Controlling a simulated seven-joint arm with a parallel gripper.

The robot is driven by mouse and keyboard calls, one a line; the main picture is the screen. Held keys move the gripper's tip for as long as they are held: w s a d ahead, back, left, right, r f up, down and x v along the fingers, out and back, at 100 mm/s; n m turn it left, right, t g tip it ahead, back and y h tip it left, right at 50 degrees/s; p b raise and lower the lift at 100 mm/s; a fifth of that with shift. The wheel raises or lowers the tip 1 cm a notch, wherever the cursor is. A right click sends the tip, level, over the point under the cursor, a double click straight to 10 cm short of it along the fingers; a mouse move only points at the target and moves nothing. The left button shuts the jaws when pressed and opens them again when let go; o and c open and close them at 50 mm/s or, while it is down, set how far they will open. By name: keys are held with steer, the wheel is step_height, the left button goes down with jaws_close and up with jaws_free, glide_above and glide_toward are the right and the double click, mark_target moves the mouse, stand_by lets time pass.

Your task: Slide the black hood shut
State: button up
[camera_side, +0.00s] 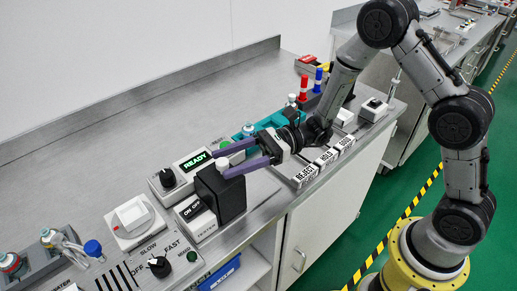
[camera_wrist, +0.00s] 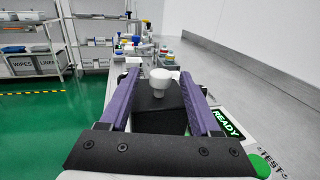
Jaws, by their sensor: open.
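The black hood (camera_side: 222,197) is a dark box on the grey bench, with a white knob (camera_side: 222,165) on its top. My gripper (camera_side: 221,162), with two purple fingers, reaches in from the right at the height of the hood's top. In the wrist view the hood (camera_wrist: 160,108) and its knob (camera_wrist: 163,78) lie between the spread fingers. I see a gap on each side of the knob. The hood's underside is hidden.
A white rocker switch (camera_side: 132,217) and a SLOW/FAST dial (camera_side: 159,266) lie to the left. A REJECT/HOLD/GOOD tray (camera_side: 304,174) sits to the right under my arm. Teal racks (camera_side: 243,137) stand behind. The bench's rear left is clear.

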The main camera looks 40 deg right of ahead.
steer(key=v, duration=0.8)
steer(key=shift+d, duration=0.2)
steer(key=shift+s+a, duration=0.1)
step_height(320, 180, up, 6)
steer(key=s+a+n+g, duration=0.1)
steer(key=a+n, duration=0.1)
steer(key=n, duration=0.1)
steer(key=s+a+r+n+g+h, duration=0.1)
steer(key=s+r+n+g+h, duration=0.15)
steer(key=s+n, duration=0.4)
steer(key=s+r+n+g+h, duration=0.2)
steer(key=s+r+n+h, duration=0.15)
steer(key=s, duration=0.55)
steer(key=s+d+f+n+t+h, duration=0.2)
steer(key=s+d+f+n+h, duration=0.15)
steer(key=s+d+h, duration=0.2)
steer(key=w+d+n+t+h, duration=0.1)
steer(key=d+n+t+h, duration=0.3)
steer(key=d, duration=0.7)
steer(key=shift+h, duration=0.95)
